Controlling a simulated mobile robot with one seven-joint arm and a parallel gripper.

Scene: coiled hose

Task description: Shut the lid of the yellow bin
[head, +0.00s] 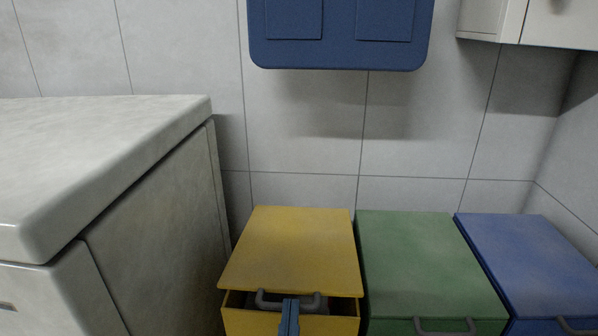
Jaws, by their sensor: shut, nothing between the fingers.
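The yellow bin (262,322) stands at the bottom centre. Its lid (295,248) is slightly raised at the front, and a dark gap shows between the lid's front edge and the bin's rim. A grey handle (262,299) is at the lid's front edge. My gripper (290,304) shows as narrow blue fingers, shut with nothing between them, in front of the gap and overlapping the handle in the picture. I cannot tell whether it touches the handle or lid. Something grey shows inside the gap. The bin's lower part is out of frame.
A green bin (425,258) with its lid down stands right beside the yellow one, and a blue bin (530,255) beyond it. A pale worktop cabinet (150,230) is close on the left. A dark blue box (340,55) hangs on the tiled wall above.

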